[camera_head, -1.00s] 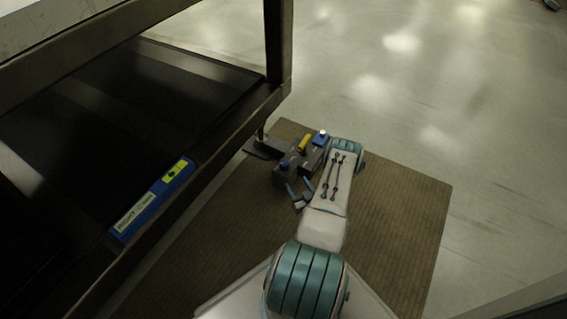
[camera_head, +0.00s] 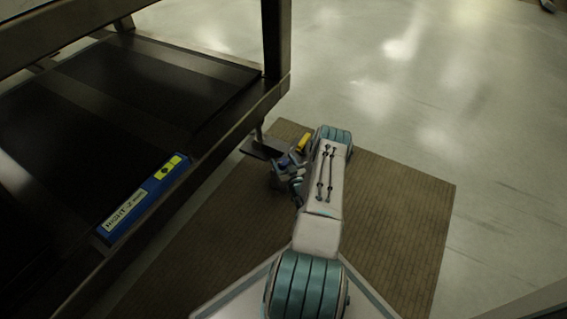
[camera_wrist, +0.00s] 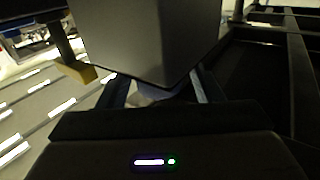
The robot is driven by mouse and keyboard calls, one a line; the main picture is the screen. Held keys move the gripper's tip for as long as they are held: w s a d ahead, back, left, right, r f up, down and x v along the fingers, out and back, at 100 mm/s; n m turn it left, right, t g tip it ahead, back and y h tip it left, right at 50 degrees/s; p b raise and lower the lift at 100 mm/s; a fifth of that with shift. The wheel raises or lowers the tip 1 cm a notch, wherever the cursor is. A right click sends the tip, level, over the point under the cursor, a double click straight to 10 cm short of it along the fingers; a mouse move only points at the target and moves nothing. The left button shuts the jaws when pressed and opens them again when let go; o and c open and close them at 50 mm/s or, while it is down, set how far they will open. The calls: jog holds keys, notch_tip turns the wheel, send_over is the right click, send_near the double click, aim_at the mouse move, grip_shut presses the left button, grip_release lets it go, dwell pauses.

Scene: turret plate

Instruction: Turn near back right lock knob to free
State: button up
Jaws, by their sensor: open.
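A dark grey fixture (camera_head: 280,178) sits low beside the rack's corner post in the head view. It has a yellow piece (camera_head: 303,142) and a blue knob-like piece (camera_head: 286,160). I cannot tell for certain which part is the near back right lock knob. My gripper (camera_head: 296,186) is at the fixture, partly hidden by my arm. In the wrist view my open gripper (camera_wrist: 160,90) has its two fingers on either side of a large dark block (camera_wrist: 150,40), which hides the fingertips. A yellowish piece (camera_wrist: 80,70) is at left there. Contact cannot be told.
A dark rack (camera_head: 225,125) with a corner post fills the left. A blue label strip (camera_head: 140,200) marked RIGHT-2 lies along its edge. A flat dark foot plate (camera_head: 260,148) is near the post. A brown ribbed mat (camera_head: 400,200) lies below, with open floor to the right.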

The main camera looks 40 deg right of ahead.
jog(key=c, duration=1)
jog(key=shift+o, duration=0.2)
jog(key=shift+m+h, duration=0.4)
jog(key=m+g+h+p, duration=0.1)
jog(key=m+g+h, duration=0.1)
jog(key=m+h, duration=0.1)
jog(key=shift+a+h, duration=0.1)
jog(key=shift+h, duration=0.6)
jog(key=m+g+h, duration=0.4)
jog(key=g+h, duration=0.1)
jog(key=shift+p, duration=0.35)
jog(key=m+g+h, duration=0.1)
jog(key=m+g, duration=0.1)
jog(key=g, duration=0.1)
jog(key=m+g+h+b, duration=0.1)
jog(key=m+g+h, duration=0.1)
jog(key=m+g, duration=0.3)
jog(key=g, duration=0.2)
jog(key=m+g, duration=0.2)
jog(key=g, duration=0.2)
jog(key=shift+m+b, duration=0.35)
jog(key=shift+m, duration=0.05)
jog(key=shift+m+g, duration=0.3)
jog(key=shift+g, duration=0.1)
jog(key=o, duration=1)
jog(key=shift+c, duration=0.2)
